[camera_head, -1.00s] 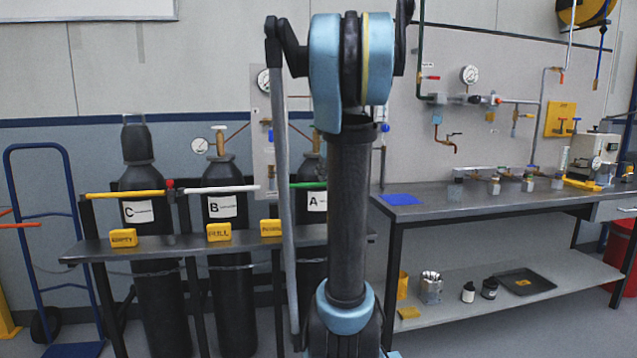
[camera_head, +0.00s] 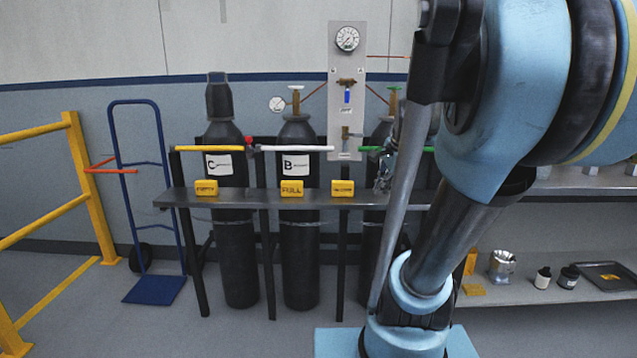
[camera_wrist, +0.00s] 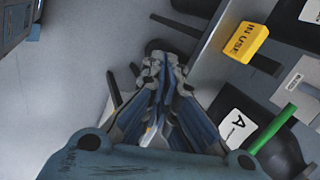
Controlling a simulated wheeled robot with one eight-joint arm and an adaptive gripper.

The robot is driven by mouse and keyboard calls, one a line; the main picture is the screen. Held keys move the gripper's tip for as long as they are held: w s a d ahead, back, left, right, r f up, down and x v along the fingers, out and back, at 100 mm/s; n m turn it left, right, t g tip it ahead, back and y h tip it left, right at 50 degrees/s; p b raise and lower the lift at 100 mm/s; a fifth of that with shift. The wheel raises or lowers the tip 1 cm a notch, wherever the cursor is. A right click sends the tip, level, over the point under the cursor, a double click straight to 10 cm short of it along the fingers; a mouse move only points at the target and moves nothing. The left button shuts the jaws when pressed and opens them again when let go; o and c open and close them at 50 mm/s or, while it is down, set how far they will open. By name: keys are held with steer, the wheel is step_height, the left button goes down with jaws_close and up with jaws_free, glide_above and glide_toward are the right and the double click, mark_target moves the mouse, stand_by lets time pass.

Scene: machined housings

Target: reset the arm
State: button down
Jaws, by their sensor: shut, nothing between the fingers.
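My gripper (camera_wrist: 163,75) is in the wrist view, its fingers together with nothing between them. It hangs over grey floor beside the shelf of the cylinder rack. In the head view my blue and black arm fills the right side, folded at a large elbow joint. My gripper is hard to make out there, behind the arm near the rack.
Several dark gas cylinders (camera_head: 235,262) stand in a rack with a grey shelf (camera_head: 240,199) bearing yellow tags. A yellow rail (camera_head: 90,185) and a blue hand truck (camera_head: 140,165) stand left. A workbench (camera_head: 590,184) is at right. Floor at lower left is open.

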steer(key=s+f+n+g+h, duration=0.1)
steer(key=s+f+n+g, duration=0.1)
steer(key=s+f+n, duration=1.2)
steer(key=s+n, duration=0.1)
steer(key=s, duration=0.2)
steer(key=shift+a+f+n+h, duration=0.3)
steer(key=shift+h, duration=0.1)
steer(key=shift+w+f, duration=0.2)
steer(key=shift+w, duration=0.2)
